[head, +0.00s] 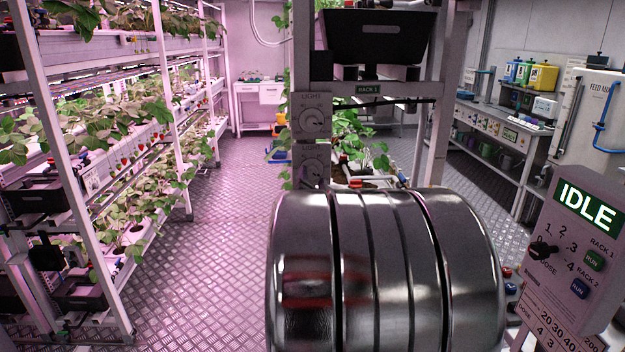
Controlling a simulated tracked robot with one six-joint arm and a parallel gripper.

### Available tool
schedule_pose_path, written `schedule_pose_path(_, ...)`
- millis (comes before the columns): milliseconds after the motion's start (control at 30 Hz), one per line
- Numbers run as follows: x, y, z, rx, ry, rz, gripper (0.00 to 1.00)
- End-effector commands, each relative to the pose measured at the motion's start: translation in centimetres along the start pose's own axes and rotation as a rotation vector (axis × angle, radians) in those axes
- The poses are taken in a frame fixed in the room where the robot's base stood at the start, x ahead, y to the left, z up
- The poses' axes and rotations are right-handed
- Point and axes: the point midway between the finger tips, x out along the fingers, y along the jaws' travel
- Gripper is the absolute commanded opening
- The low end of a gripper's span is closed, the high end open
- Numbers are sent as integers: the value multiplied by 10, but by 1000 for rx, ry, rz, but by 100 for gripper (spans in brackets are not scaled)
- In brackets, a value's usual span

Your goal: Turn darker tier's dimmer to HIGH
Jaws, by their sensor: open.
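Two light dimmers are on the post of the rack labelled RACK 1 (368,89) in the middle of the head view. The upper dimmer (312,120) is a round pale knob on a grey plate marked LIGHT. The lower dimmer (314,171) is a similar knob below it, close above my arm's large dark metal housing. Their settings are too small to read. Plants (352,140) show behind the post; most of the lower rack is hidden by my arm. I cannot tell which tier is darker. My gripper is not in view.
A planted rack (165,90) under pink light stands left, with open metal floor (215,215) between it and RACK 1. A control panel (575,235) reading IDLE stands close at right. A workbench (500,125) and a feed mix tank (585,110) are behind it.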

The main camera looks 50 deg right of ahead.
Motion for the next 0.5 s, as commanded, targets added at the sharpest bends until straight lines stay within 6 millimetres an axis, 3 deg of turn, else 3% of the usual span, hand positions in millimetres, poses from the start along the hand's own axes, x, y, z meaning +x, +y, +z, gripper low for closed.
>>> schedule_pose_path(500, -64, 0, 0, 0, 1, 0, 42)
